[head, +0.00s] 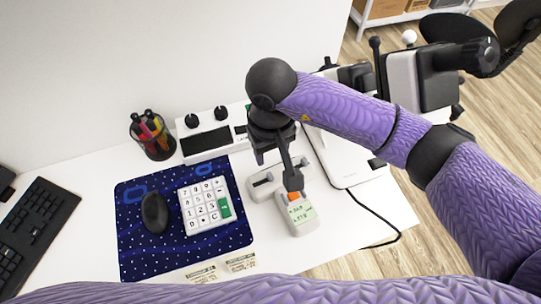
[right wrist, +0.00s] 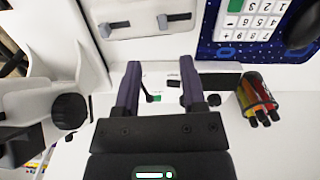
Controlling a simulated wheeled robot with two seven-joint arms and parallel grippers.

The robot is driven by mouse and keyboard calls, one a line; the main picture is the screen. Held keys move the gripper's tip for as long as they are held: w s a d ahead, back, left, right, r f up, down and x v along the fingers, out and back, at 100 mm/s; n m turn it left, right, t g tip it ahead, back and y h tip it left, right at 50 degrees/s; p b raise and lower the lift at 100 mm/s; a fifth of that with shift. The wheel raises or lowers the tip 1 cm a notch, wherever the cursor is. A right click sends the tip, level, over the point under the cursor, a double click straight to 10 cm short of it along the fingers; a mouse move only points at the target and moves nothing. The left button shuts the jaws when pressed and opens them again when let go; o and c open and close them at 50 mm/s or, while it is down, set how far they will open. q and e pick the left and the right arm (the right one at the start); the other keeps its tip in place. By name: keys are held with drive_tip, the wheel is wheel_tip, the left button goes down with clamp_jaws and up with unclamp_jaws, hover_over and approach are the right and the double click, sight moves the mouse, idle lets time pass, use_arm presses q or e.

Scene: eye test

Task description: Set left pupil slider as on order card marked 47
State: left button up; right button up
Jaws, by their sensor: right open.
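A white slider unit (head: 256,190) lies on the desk, partly hidden by my right gripper (head: 281,170). Its left slider (head: 262,181) shows as a dark slot. In the right wrist view the unit (right wrist: 140,40) is upside down at the top, with two dark slots; the left pupil slider (right wrist: 176,19) is the right-hand one there. My right gripper (right wrist: 160,66) is open and empty, its fingers apart above the desk area beside the unit. Two small printed cards (head: 201,273) (head: 240,262) lie at the front edge; their numbers are too small to read. My left gripper is out of view.
A handheld device (head: 300,219) with a lit display stands close in front of the slider unit. A keypad (head: 205,206) and mouse (head: 155,212) lie on a blue mat (head: 140,255). A pen cup (head: 152,137) and a knobbed box (head: 190,148) stand behind.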

sight(271, 177)
drive_tip(key=f+b, duration=0.1)
drive_tip(key=f, duration=0.3)
drive_tip(key=f+b, duration=0.1)
drive_tip(key=f, duration=0.3)
drive_tip(key=shift+s, duration=0.2)
drive_tip(key=shift+f, duration=0.45)
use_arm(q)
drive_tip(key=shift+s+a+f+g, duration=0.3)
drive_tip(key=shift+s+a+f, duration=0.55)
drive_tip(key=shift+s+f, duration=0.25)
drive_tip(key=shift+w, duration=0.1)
use_arm(e)
clamp_jaws()
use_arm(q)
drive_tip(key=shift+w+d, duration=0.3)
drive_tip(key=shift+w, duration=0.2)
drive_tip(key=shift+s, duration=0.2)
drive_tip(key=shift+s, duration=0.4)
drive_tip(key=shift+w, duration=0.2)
